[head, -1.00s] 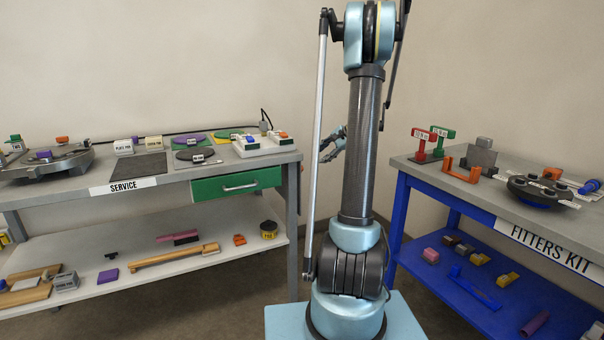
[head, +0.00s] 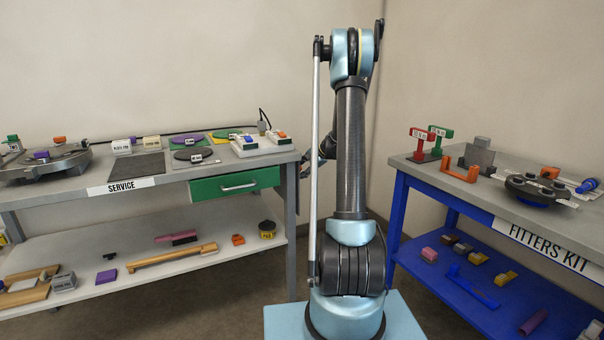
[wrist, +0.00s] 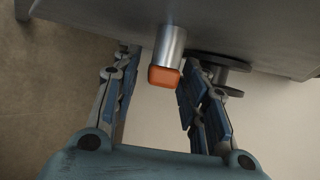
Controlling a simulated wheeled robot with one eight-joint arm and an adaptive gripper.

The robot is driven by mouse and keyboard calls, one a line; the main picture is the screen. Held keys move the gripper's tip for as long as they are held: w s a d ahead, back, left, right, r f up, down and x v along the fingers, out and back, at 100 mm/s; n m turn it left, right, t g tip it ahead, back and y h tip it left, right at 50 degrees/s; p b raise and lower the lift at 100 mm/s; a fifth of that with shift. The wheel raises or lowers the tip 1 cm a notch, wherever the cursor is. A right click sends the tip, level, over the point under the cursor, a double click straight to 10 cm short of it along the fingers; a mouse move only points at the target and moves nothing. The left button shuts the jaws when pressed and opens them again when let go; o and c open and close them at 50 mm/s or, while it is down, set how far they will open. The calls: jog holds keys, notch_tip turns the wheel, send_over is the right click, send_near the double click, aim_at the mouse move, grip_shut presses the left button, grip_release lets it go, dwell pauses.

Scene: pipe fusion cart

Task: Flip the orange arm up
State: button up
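In the wrist view, an orange block-shaped end (wrist: 164,77) sits on a short grey metal cylinder (wrist: 171,46) that sticks out from a grey surface. It looks like the task's orange arm, but I cannot tell for sure. My gripper (wrist: 158,66) is open, with the orange end between its two blue-padded fingers. I see a gap on the left side; contact on the right cannot be told. In the head view, my gripper (head: 326,148) is mostly hidden behind my arm, near the right end of the service table (head: 165,180).
A dark round knob or disc (wrist: 222,68) is close to the right finger. In the head view, a green drawer (head: 236,184) is under the service table top. The blue-framed fitters kit table (head: 475,205) stands right of my arm. Bare floor lies between the tables.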

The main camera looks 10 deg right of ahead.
jog(key=shift+a+f, duration=0.1)
grip_shut()
jog(key=shift+d, duration=0.2)
